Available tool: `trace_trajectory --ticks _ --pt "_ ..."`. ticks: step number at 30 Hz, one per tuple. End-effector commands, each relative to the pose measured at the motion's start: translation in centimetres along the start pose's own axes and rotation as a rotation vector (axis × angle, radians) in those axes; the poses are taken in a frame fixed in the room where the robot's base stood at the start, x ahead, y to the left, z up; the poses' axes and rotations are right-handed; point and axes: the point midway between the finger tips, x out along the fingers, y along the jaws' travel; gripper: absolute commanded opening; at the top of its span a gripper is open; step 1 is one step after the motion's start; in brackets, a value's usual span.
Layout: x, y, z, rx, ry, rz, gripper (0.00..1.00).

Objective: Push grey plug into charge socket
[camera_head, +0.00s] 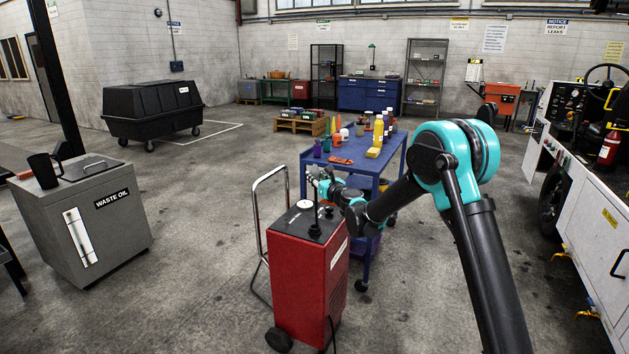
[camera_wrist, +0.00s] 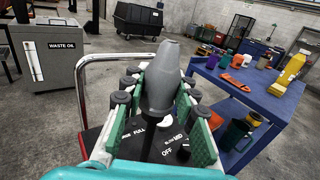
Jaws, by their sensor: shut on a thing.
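The grey plug (camera_wrist: 170,65) is a tapered grey piece with a darker lower end. In the wrist view it stands between the green-padded fingers of my gripper (camera_wrist: 160,88), which is shut on it. In the head view my gripper (camera_head: 322,182) is over the red charger cart (camera_head: 298,285), and the plug is too small to make out clearly. The wrist view shows the cart's black top panel (camera_wrist: 118,142) behind the plug, with white dial markings including FULL and OFF. Whether the plug touches the panel, I cannot tell. I cannot make out the charge socket in either view.
A blue table (camera_head: 340,168) with bottles stands just behind the cart. A grey waste oil cabinet (camera_head: 120,225) is at left, with a black bin (camera_head: 150,110) farther back. A white vehicle (camera_head: 590,200) stands at right. Floor between cabinet and cart is clear.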

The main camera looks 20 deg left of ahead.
Motion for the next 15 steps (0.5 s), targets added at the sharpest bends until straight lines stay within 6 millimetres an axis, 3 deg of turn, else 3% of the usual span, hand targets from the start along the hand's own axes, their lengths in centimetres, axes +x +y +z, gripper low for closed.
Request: trace_trajectory --ticks 3,4,10,15 --pt "0.01 0.0 -0.02 0.0 0.0 0.0 0.0" --pt "0.01 0.0 -0.02 0.0 0.0 0.0 0.23" --pt "0.01 0.0 -0.03 0.0 0.0 0.0 0.0" --pt "-0.03 -0.11 -0.05 0.0 0.0 -0.001 0.0"
